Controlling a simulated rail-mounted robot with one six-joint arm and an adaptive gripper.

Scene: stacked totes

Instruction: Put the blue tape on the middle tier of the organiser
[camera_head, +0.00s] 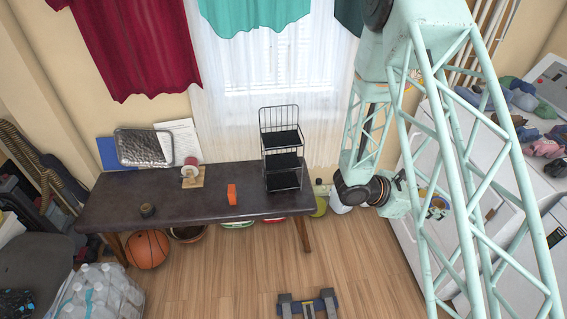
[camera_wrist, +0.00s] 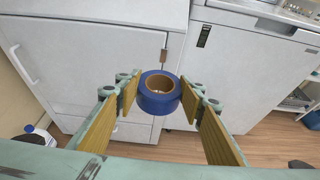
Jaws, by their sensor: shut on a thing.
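The blue tape (camera_wrist: 160,104) is a roll with a brown core. It sits between the wood-faced fingers of my gripper (camera_wrist: 160,94) in the wrist view, shut on it. In the head view my gripper (camera_head: 432,203) hangs at the right, beyond the bench's right end, in front of the white cabinets. The organiser (camera_head: 283,151) is a black wire rack with three tiers, upright on the bench's right end. Its middle tier (camera_head: 283,160) looks empty. My gripper is to the right of the organiser and apart from it.
White cabinets (camera_wrist: 100,50) stand behind the gripper. A basketball (camera_head: 147,250) lies below the bench.

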